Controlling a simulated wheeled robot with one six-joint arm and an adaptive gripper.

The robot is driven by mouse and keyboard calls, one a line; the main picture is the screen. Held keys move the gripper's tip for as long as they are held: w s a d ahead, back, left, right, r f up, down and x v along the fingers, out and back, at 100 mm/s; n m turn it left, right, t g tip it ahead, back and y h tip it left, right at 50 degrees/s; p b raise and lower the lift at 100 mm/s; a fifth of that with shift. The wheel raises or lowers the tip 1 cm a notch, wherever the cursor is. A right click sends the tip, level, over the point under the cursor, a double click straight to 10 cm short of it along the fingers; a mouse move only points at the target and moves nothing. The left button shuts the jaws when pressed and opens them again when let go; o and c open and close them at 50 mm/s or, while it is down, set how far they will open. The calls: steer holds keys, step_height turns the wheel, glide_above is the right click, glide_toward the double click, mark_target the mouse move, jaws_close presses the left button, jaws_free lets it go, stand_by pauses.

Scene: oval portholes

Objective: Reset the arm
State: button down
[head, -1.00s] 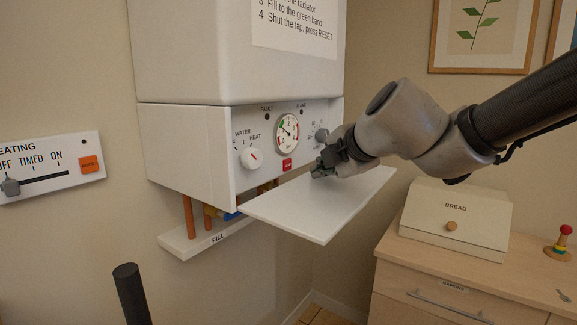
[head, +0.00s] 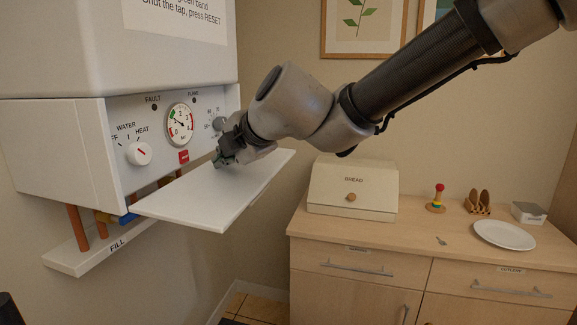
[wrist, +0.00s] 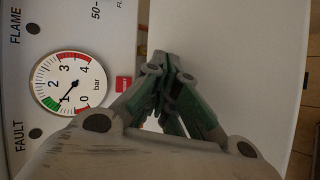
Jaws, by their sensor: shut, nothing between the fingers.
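My gripper (head: 224,160) is shut and empty, just in front of the boiler's control panel (head: 118,128) and over the white hinged-down flap (head: 205,196). In the wrist view the closed fingertips (wrist: 160,62) are close to the red reset button (wrist: 124,83), to its right, and appear apart from it. The button also shows in the head view (head: 184,156). The pressure gauge (head: 180,123) has its needle near 1 bar, by the green band. The arm stretches from the upper right to the panel.
A fill shelf with pipes (head: 100,250) sits under the boiler. Open space lies between the flap and the sideboard.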

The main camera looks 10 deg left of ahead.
steer(key=w, duration=0.1)
steer(key=w+d+r+t, duration=0.1)
steer(key=shift+w+d+r+m, duration=0.1)
steer(key=shift+w+d+m, duration=0.05)
steer(key=shift+w+m, duration=0.25)
steer(key=w+d+m+t+h, duration=0.1)
steer(key=w+d+m, duration=0.1)
steer(key=shift+w+d+h, duration=0.3)
steer(key=shift+d, duration=0.1)
steer(key=w+d+f+m+h, duration=0.2)
steer(key=d+m+h, duration=0.3)
steer(key=d, duration=1.1)
steer(key=w+d+f+m+h, duration=0.1)
steer(key=w+d+m+h, duration=0.15)
steer(key=d+m, duration=0.85)
steer(key=s+d+f+m+g, duration=0.2)
steer(key=s+d+m, duration=0.3)
steer(key=s+d, duration=0.6)
steer(key=s+d+f+m+g, duration=0.3)
steer(key=s+d+m, duration=0.2)
steer(key=s+d, duration=0.7)
steer(key=d, duration=0.5)
steer(key=shift+s+d+f+m, duration=0.2)
steer(key=shift+f+m, duration=0.05)
steer(key=shift+m, duration=0.15)
